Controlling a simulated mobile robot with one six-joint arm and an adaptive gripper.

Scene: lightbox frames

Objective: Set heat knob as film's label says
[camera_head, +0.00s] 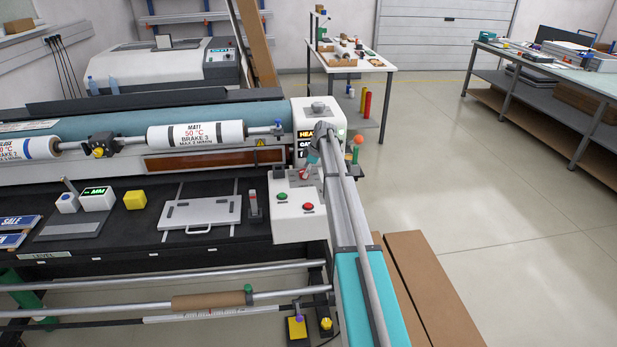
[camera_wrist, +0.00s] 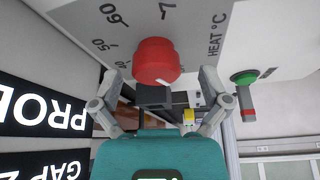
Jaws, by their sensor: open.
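The red heat knob (camera_wrist: 155,60) fills the upper middle of the wrist view, on a pale panel (camera_wrist: 197,30) marked "HEAT °C" with 40, 50, 60 and a partly hidden number. A small white mark shows at the knob's lower edge; which number it points to is unclear. My gripper (camera_wrist: 160,76) is open, its fingers either side of the knob, with no clear contact. In the head view, my arm hides much of my gripper at the machine's right end. The mounted film roll (camera_head: 195,134) there reads "MATT", "50 °C", "BRAKE 3".
A second roll (camera_head: 25,149) lies left, its label cut off. The control box (camera_head: 298,212) has green and red buttons. A green knob (camera_wrist: 243,78) sits right of the dial in the wrist view. Open floor (camera_head: 480,200) lies to the right.

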